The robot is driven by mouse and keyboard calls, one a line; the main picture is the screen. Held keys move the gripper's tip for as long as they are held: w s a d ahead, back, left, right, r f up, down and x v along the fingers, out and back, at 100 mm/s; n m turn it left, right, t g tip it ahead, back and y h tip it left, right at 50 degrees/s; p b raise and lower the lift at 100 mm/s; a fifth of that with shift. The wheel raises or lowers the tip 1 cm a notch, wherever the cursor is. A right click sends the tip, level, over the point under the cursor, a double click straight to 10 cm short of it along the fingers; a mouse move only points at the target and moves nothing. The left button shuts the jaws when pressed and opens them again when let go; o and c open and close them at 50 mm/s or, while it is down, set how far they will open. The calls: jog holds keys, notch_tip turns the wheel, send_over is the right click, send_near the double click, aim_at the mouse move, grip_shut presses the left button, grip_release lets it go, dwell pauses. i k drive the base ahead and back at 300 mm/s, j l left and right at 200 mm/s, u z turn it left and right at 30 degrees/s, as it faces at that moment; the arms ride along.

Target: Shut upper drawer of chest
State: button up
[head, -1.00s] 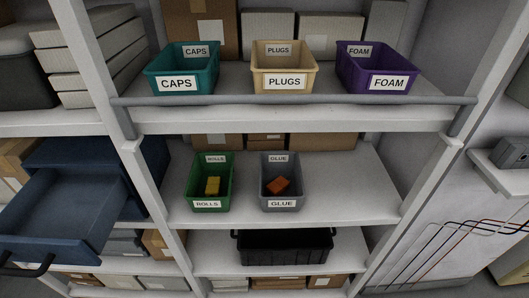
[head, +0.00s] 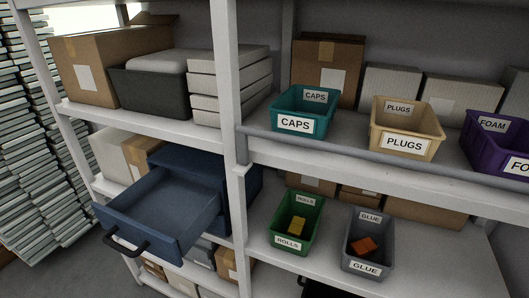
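The blue chest (head: 211,163) stands on the middle shelf of the left bay, just left of the shelf post. Its upper drawer (head: 165,205) is pulled far out toward me, and its inside looks empty. A dark bar handle (head: 126,243) sits on the drawer front, at the lower left. The lower part of the chest is hidden behind the open drawer. My gripper is not in the head view.
A white shelf post (head: 233,130) stands right beside the chest. To its right are bins marked CAPS (head: 304,112), PLUGS (head: 407,124), ROLLS (head: 295,222) and GLUE (head: 368,241). Boxes (head: 105,65) fill the shelf above. Floor (head: 60,265) shows free at lower left.

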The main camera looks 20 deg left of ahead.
aim_at(164, 213)
jog(key=u, duration=1.45)
